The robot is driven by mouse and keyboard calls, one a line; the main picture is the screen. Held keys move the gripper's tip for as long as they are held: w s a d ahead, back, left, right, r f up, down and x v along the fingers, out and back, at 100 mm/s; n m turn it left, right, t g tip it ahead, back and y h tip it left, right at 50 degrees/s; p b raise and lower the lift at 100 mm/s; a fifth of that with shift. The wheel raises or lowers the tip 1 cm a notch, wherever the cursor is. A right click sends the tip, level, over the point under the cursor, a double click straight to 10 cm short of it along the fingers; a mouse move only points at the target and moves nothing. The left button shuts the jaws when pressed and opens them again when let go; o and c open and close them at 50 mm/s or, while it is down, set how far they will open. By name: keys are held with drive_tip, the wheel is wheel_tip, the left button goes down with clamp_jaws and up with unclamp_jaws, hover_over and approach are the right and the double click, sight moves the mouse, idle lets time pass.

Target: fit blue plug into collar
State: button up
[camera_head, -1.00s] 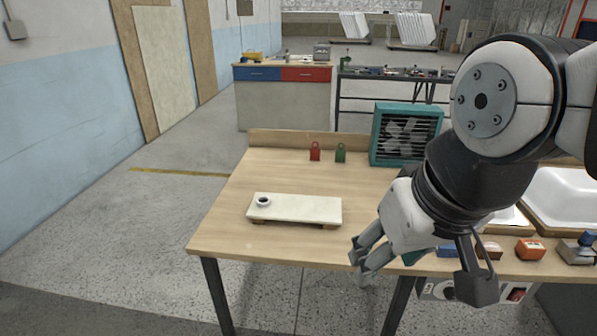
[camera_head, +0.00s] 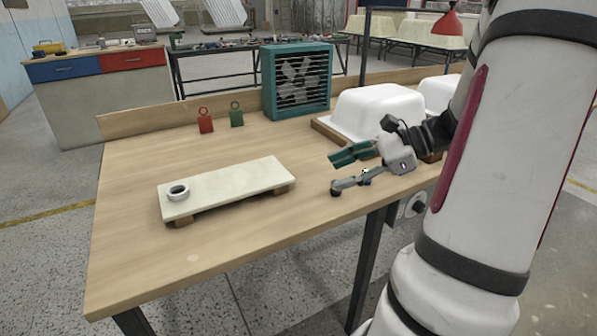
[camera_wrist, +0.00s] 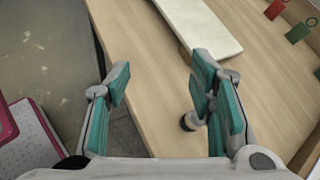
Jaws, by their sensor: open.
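The collar (camera_head: 178,191) is a pale ring with a dark inside, on the left end of a cream board (camera_head: 235,186) raised on wooden blocks. My gripper (camera_head: 340,170) is open, over the table's front right part, right of the board and apart from it. In the wrist view, its teal-padded fingers (camera_wrist: 160,72) are spread, with bare table and the table edge between them. A small dark-ended grey round thing (camera_wrist: 189,122) shows beside the right finger, partly hidden; I cannot tell what it is.
A red tag (camera_head: 205,122) and a green tag (camera_head: 236,115) stand at the back of the wooden table (camera_head: 140,240). A teal fan box (camera_head: 296,80) stands behind, with white tub shells (camera_head: 375,108) to the right. The table left and in front of the board is clear.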

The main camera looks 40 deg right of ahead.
drive_tip(key=s+d+f+m+t+h+b, duration=0.25)
drive_tip(key=s+d+f+m+t, duration=0.2)
drive_tip(key=d, duration=0.45)
drive_tip(key=m+t+h+b, duration=0.3)
drive_tip(key=m+t, duration=0.1)
drive_tip(key=m, duration=0.1)
approach(386, 191)
drive_tip(key=w+r, duration=0.3)
drive_tip(key=r, duration=0.1)
drive_tip(key=shift+g, duration=0.25)
drive_tip(key=w, duration=0.2)
drive_tip(key=w+a+b, duration=0.1)
drive_tip(key=w, duration=0.1)
drive_tip(key=w+b, duration=0.1)
drive_tip(key=w, duration=0.2)
drive_tip(key=shift+a+f, duration=0.15)
drive_tip(key=shift+f, duration=0.25)
drive_tip(key=w+b, duration=0.1)
drive_tip(key=w, duration=0.1)
drive_tip(key=w+a+b, duration=0.1)
drive_tip(key=w, duration=0.2)
drive_tip(key=shift+f+b, duration=0.1)
drive_tip(key=shift+b, duration=0.3)
drive_tip(key=shift+w, duration=0.4)
clamp_jaws()
